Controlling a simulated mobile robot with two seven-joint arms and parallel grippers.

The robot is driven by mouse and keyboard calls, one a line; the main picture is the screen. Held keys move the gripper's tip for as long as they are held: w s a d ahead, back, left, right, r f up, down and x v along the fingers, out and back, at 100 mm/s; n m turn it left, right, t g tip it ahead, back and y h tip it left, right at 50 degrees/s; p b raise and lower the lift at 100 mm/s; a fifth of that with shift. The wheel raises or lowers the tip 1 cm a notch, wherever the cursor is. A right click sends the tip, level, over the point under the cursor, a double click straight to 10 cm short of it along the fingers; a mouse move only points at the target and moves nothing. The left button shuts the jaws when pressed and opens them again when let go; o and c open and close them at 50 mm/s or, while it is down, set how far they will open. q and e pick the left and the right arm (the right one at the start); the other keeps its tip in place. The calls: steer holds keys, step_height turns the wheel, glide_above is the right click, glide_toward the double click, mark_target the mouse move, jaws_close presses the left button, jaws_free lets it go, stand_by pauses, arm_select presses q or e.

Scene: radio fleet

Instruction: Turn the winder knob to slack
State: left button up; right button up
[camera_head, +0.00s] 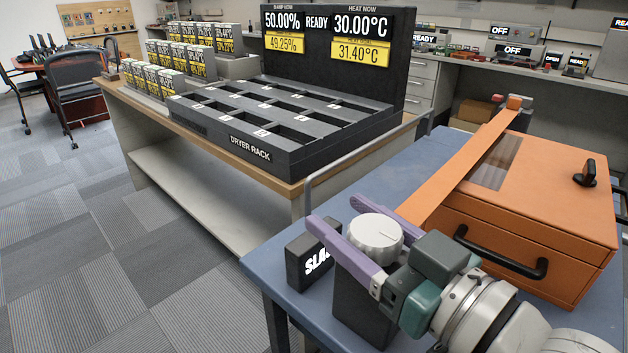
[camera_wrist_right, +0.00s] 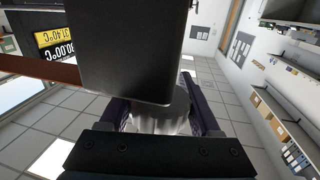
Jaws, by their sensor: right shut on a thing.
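The winder knob (camera_head: 375,236) is a pale grey, ridged dial with a thin index line, on top of a dark winder body (camera_head: 360,312) at the near edge of the blue table. My right gripper (camera_head: 337,211) has its purple fingers shut on either side of the knob. In the right wrist view, the knob (camera_wrist_right: 163,115) shows partly between the fingers, with the dark body (camera_wrist_right: 128,50) in front of it. A black sign (camera_head: 305,262) with white letters reading "SLA" stands beside the winder; a finger hides the rest. My left gripper is out of view.
An orange case (camera_head: 560,200) with a black handle and black latch knob sits right behind the gripper on the blue table (camera_head: 262,262). A wooden bench beyond carries the black dryer rack (camera_head: 250,150) and a readout panel (camera_head: 335,75).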

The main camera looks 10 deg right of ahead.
mark_target(394, 255)
steer(key=o, duration=1.4)
steer(key=p+v, duration=0.1)
steer(key=v, duration=0.9)
